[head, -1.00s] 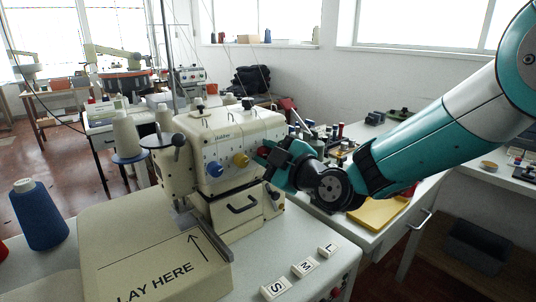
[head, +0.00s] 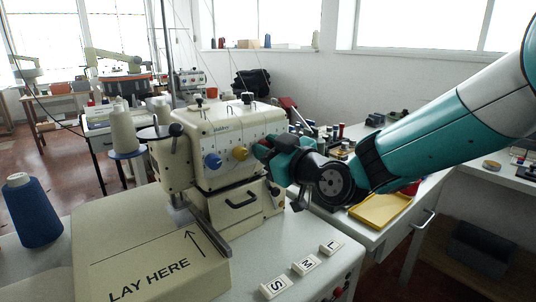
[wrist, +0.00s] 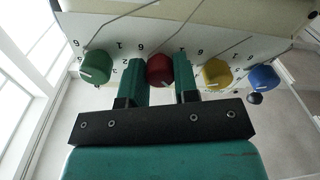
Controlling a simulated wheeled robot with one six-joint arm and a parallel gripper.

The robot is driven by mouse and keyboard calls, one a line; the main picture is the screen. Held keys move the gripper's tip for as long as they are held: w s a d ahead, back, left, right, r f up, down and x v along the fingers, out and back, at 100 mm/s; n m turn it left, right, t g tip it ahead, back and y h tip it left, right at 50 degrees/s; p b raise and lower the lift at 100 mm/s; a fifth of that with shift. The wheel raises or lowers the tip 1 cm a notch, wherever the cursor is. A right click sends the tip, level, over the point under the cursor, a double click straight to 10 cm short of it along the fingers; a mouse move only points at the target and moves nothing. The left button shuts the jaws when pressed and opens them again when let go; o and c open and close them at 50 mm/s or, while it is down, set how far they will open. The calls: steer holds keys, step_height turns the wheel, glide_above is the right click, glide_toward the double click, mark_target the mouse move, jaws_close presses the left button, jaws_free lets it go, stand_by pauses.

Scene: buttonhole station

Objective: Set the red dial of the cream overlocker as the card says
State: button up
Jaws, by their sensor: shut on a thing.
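The cream overlocker (head: 205,130) stands on the table in the head view, with a blue dial (head: 212,160) and a yellow dial (head: 240,153) on its front. My gripper (head: 262,150) is at the right end of this dial row and hides the red dial there. In the wrist view the red dial (wrist: 159,71) sits between the two teal fingers of my gripper (wrist: 160,82), which is shut on it. A green dial (wrist: 96,67), the yellow dial (wrist: 217,73) and the blue dial (wrist: 263,78) flank it. The red dial's pointer is not readable. I cannot make out a card with a setting.
White tiles marked S (head: 275,287), M (head: 305,264) and L (head: 331,247) lie at the table front. A "LAY HERE" plate (head: 150,265) is left of them. A blue thread cone (head: 36,215) stands far left. A yellow tray (head: 380,212) lies right, under my arm.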

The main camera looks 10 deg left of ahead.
steer(key=shift+m+t+h+p, duration=0.3)
steer(key=shift+m+p, duration=2.6)
steer(key=shift+m, duration=3.25)
steer(key=shift+m+t+h+p, duration=0.25)
steer(key=shift+m+p, duration=2.6)
steer(key=shift+m, duration=3.3)
steer(key=o, duration=0.9)
